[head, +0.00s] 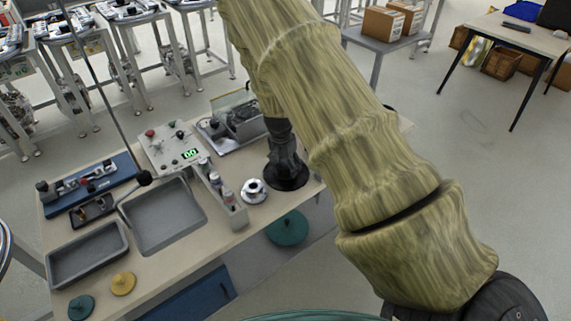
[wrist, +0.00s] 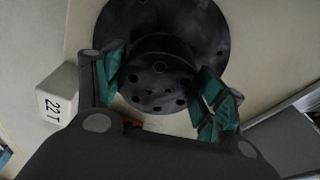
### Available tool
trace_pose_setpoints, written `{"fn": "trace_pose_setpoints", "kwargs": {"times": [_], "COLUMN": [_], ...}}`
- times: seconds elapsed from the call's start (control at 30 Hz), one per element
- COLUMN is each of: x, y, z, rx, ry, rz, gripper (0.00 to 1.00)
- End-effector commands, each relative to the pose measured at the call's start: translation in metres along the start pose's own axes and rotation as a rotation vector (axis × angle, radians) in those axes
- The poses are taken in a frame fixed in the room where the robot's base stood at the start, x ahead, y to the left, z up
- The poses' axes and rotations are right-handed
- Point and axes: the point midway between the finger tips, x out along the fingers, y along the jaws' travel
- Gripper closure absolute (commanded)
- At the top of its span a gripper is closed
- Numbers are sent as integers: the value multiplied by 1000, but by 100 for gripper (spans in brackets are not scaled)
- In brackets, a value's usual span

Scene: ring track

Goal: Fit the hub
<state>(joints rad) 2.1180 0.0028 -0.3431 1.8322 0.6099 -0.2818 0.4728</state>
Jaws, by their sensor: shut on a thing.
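My gripper (head: 283,152) points down over the right front part of the workbench (head: 190,243). In the wrist view its green-padded fingers (wrist: 165,92) stand on either side of a dark round hub (wrist: 157,84) with several holes in its face, and are shut on it. A wider dark disc (wrist: 205,28) lies behind the hub, and in the head view this disc (head: 288,179) shows at the bench top below my gripper. I cannot tell whether hub and disc are one piece or touching. A silver flanged part (head: 253,190) stands on the bench just left of my gripper.
A narrow rack (head: 227,203) stands left of the silver part, with a control box (head: 172,147) behind. Grey trays (head: 165,216) fill the left middle. Yellow (head: 123,284) and green (head: 81,307) discs lie at the front left. A white block marked "22 T" (wrist: 58,98) is beside my fingers.

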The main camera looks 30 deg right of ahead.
Motion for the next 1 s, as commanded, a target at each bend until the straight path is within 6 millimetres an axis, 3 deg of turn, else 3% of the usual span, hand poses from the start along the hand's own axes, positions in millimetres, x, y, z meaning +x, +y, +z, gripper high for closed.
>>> {"fn": "trace_pose_setpoints", "kwargs": {"times": [0.2,0.23,0.33,0.77,1.0], "x": [4,3,3,2,-24], "y": [0,0,0,0,-1], "z": [0,0,0,1,0], "rx": [0,0,0,0,-2], "ry": [1,1,1,-1,1], "rz": [-1,-1,-1,0,-2], "gripper": [75,24,6,5,5]}}
